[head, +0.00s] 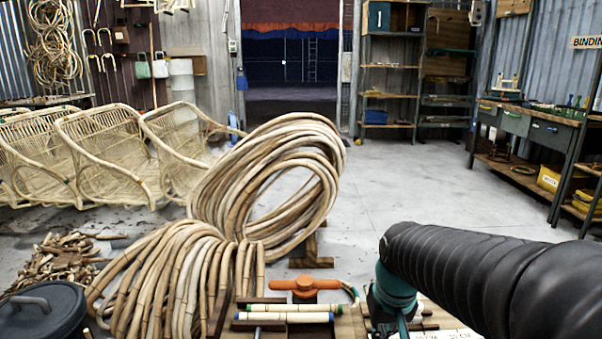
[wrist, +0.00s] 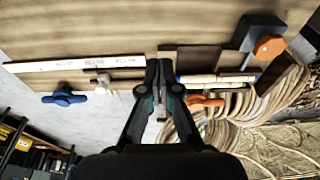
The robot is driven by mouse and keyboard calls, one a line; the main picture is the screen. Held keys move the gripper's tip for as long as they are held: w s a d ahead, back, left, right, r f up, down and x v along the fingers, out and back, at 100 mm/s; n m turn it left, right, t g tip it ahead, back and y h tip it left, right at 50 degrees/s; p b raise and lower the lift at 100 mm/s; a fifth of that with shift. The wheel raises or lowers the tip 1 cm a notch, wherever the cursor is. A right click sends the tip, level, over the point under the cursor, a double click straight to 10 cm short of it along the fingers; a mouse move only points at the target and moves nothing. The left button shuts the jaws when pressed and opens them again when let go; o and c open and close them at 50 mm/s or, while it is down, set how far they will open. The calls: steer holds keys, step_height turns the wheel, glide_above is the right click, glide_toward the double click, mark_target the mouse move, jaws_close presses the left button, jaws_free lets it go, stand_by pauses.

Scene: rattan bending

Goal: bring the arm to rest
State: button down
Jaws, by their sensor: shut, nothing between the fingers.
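My arm (head: 480,275) reaches in from the right in the head view, its black sleeve and teal wrist above the bench front. My gripper (wrist: 159,72) shows in the wrist view with its two dark fingers together and nothing visible between them. It hangs over the edge of the wooden bench (wrist: 130,30). In the head view the fingers are hidden below the frame. An orange clamp handle (head: 305,286) lies on the bench left of the arm, beside pale rods (head: 290,308) with coloured ends.
Large rattan coils (head: 270,185) stand behind the bench. A dark lidded bin (head: 45,310) is at the lower left. Rattan chair frames (head: 105,150) line the left wall. In the wrist view, a blue knob (wrist: 64,97) sits left of the gripper. The floor at centre right is clear.

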steer(key=s+d+r+t, duration=0.1)
steer(key=s+r+t, duration=0.2)
steer(key=s, duration=0.9)
steer(key=shift+s+r+t, duration=0.2)
steer(key=shift+r+t, duration=0.1)
steer(key=shift+r, duration=0.35)
